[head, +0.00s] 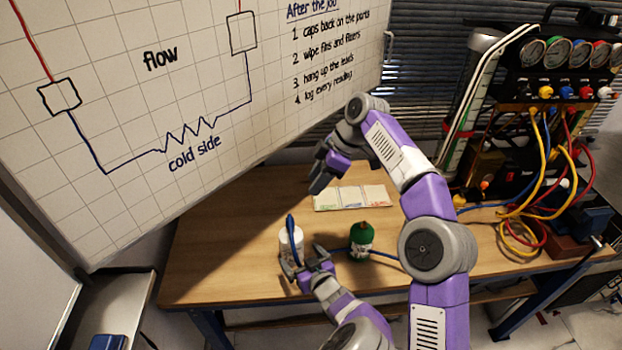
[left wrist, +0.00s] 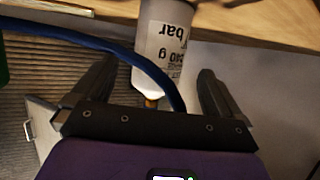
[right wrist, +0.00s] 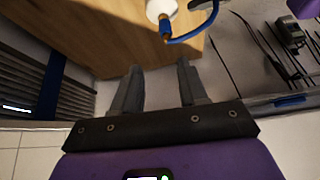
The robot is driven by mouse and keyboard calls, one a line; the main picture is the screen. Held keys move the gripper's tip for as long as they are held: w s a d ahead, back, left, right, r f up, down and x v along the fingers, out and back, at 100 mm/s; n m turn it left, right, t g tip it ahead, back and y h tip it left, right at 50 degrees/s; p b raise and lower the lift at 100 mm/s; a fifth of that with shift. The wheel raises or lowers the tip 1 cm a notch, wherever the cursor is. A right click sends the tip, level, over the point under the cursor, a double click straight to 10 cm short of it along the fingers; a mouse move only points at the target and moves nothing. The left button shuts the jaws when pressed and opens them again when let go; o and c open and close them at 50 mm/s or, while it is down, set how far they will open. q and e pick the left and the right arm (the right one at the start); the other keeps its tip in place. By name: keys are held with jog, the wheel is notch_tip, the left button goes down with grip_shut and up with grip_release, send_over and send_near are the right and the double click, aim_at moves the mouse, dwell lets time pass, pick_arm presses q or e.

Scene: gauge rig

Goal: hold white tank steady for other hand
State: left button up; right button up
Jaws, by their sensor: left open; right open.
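The white tank (head: 287,247) stands on the wooden table, with a blue hose (head: 290,228) at its top. My left gripper (head: 303,260) is open at its near side, with its fingers low beside it. In the left wrist view the white tank (left wrist: 163,45), with dark lettering, lies between and beyond the open fingers (left wrist: 155,85); I cannot tell whether either finger touches it. My right gripper (head: 318,178) is open and empty behind the tank. The right wrist view shows part of a white tank (right wrist: 161,9) with an orange fitting and blue hose, beyond the open fingers (right wrist: 158,78).
A green tank (head: 361,238) stands to the right of the white one. A printed card (head: 350,197) lies behind them on the table (head: 210,262). A gauge rig (head: 550,75) with coloured hoses (head: 522,235) fills the right side. A whiteboard (head: 120,120) is at left.

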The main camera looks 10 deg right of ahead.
pick_arm(q)
jog(key=shift+x, duration=3.8)
jog(key=c, duration=1.6)
jog(key=o, duration=1.1)
jog(key=shift+c, duration=0.2)
jog(key=c, duration=0.6)
